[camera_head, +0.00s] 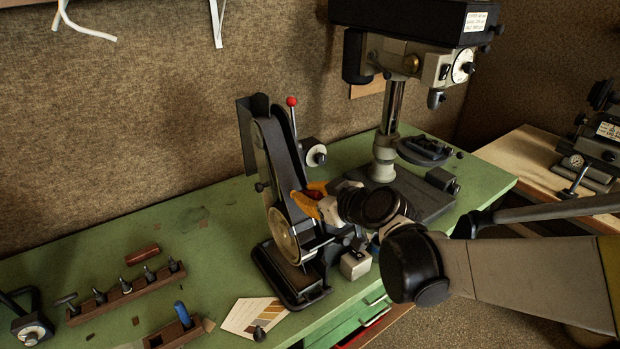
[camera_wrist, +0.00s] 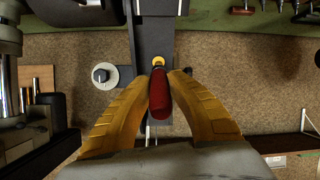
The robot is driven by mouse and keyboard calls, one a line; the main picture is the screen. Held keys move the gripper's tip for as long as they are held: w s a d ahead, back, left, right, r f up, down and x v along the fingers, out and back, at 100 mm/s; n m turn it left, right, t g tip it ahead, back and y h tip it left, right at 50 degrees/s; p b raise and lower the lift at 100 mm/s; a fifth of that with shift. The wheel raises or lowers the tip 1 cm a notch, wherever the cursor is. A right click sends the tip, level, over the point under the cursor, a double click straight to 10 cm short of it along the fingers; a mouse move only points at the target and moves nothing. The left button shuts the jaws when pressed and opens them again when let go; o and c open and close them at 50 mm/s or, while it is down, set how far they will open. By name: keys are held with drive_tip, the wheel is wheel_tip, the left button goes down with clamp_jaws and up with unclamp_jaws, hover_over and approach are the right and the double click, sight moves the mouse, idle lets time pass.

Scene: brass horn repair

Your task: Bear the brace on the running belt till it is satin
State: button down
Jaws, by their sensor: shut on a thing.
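The belt grinder (camera_head: 268,165) stands upright on the green bench, with its slanted belt arm and a round brass-coloured wheel (camera_head: 285,235) low on its side. My gripper (camera_head: 312,200) is at the grinder's right side, near the belt. In the wrist view, the yellow fingers of my gripper (camera_wrist: 158,95) are shut on a dark red handle (camera_wrist: 160,92). A small brass-coloured end (camera_wrist: 158,62) shows past the handle, over the dark belt arm; it may be the brace. I cannot tell whether it touches the belt or how its surface looks.
A drill press (camera_head: 385,130) stands behind and right of the grinder. A wooden rack of small tools (camera_head: 125,292), a red-brown stick (camera_head: 142,254) and a colour card (camera_head: 250,316) lie to the left. A small pale block (camera_head: 355,264) sits below my gripper. The bench's back left is clear.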

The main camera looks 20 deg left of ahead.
sight(319, 194)
drive_tip(key=p+v, duration=0.1)
drive_tip(key=v, duration=0.1)
drive_tip(key=p+v, duration=0.1)
drive_tip(key=v, duration=0.2)
drive_tip(key=shift+a+r, duration=0.15)
drive_tip(key=shift+r, duration=0.2)
drive_tip(key=shift+p+v, duration=0.35)
drive_tip(key=shift+v, duration=0.4)
